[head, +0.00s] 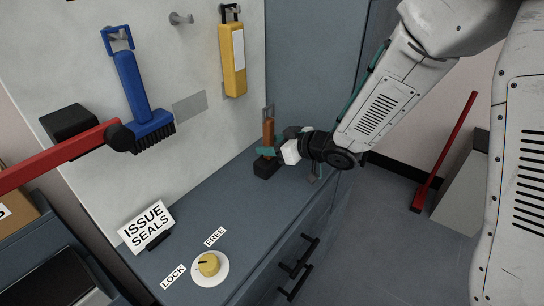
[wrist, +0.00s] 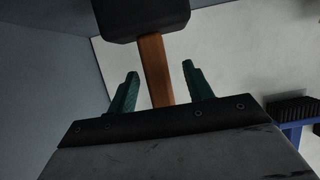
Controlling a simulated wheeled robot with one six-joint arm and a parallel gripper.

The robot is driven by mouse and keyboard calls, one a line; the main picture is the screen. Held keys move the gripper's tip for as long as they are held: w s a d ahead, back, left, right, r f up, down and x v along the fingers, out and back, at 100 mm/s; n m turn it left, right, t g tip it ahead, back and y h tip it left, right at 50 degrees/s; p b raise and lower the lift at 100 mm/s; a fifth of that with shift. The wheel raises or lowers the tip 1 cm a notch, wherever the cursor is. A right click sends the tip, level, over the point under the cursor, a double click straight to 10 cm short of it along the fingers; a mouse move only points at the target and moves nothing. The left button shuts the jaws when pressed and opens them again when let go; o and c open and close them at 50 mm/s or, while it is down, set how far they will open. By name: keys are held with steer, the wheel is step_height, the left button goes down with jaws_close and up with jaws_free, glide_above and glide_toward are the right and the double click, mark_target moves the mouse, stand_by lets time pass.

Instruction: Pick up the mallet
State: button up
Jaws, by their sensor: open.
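The mallet has a wooden handle (head: 268,129) and a black block head (head: 266,168). In the head view it is upright, head down, near the back corner of the grey counter; I cannot tell whether the head touches the counter. A grey fitting shows at the handle's top. My gripper (head: 275,144) is at the handle, just above the head. In the wrist view my gripper (wrist: 160,72) is open, with one green finger on each side of the wooden handle (wrist: 154,62) and gaps beside it. The black head (wrist: 142,16) lies beyond the fingertips. The handle's lower part is hidden there.
A blue brush (head: 143,95) and a yellow tool (head: 232,62) hang on the pale wall panel. An ISSUE SEALS sign (head: 146,226) and a yellow knob (head: 208,264) are on the counter (head: 215,205). A red bar (head: 60,155) crosses at left. A dark panel (head: 310,70) stands behind the mallet.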

mark_target(264, 144)
steer(key=x, duration=0.3)
steer(key=shift+w+a+f, duration=0.1)
steer(key=shift+w+f, duration=0.1)
jaws_close()
steer(key=shift+r, duration=0.1)
